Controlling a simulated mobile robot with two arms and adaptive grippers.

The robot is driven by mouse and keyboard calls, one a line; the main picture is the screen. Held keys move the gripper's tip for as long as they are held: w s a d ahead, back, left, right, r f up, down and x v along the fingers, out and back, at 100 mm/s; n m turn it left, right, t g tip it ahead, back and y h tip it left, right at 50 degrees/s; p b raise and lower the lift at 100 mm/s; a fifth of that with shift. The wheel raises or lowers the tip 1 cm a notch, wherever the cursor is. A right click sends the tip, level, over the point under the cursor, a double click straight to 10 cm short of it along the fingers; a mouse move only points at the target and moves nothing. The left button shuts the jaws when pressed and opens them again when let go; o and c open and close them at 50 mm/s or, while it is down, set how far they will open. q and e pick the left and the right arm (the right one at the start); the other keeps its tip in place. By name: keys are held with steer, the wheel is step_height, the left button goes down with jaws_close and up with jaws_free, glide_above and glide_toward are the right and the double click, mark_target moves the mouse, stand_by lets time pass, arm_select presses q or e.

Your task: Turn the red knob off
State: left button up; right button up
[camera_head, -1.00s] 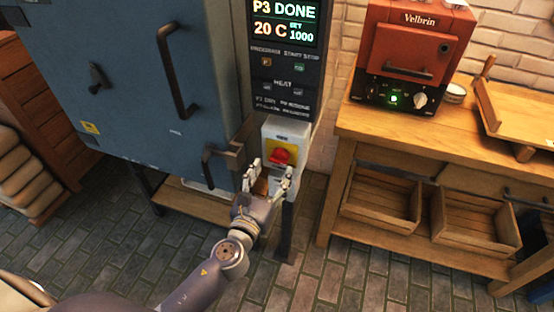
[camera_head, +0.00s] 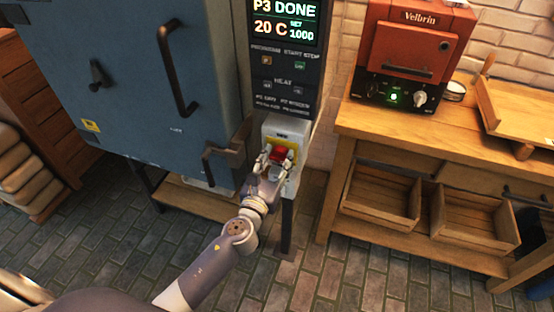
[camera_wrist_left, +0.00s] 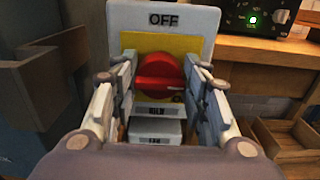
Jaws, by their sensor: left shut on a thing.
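The red knob (camera_head: 281,153) sits on a yellow plate on a pale switch box (camera_head: 287,131) below the kiln's control panel. In the left wrist view the red knob (camera_wrist_left: 160,77) shows between my fingers, with its grip bar lying roughly level. The word OFF stands on the box (camera_wrist_left: 200,20) above it. My left gripper (camera_head: 277,155) is at the knob with a finger on each side, shut on it. It also shows in the left wrist view (camera_wrist_left: 160,85). The fingertips' exact contact is partly hidden. My right gripper is not in view.
The blue kiln (camera_head: 130,90) with a dark door handle (camera_head: 178,70) stands left of the box. A dark bracket (camera_head: 228,150) juts out close to my left gripper. A wooden bench (camera_head: 400,133) with a small red oven (camera_head: 412,50) is on the right. Brick floor in front is clear.

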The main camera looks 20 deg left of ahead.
arm_select(q)
steer(key=shift+n, duration=0.4)
steer(key=shift+f+n+b, duration=0.1)
steer(key=shift+n+b, duration=0.25)
steer(key=shift+n, duration=0.75)
steer(key=n, duration=0.3)
steer(key=shift+a+n+b, duration=0.15)
steer(key=shift+n+b, duration=0.15)
steer(key=shift+b, duration=0.05)
steer(key=n, duration=0.2)
steer(key=shift+n, duration=0.3)
steer(key=n, duration=0.4)
steer(key=shift+a+f+n+b, duration=0.1)
steer(key=shift+n+b, duration=0.2)
steer(key=shift+b, duration=0.1)
steer(key=shift+f+n, duration=0.1)
steer(key=shift+n, duration=1.9)
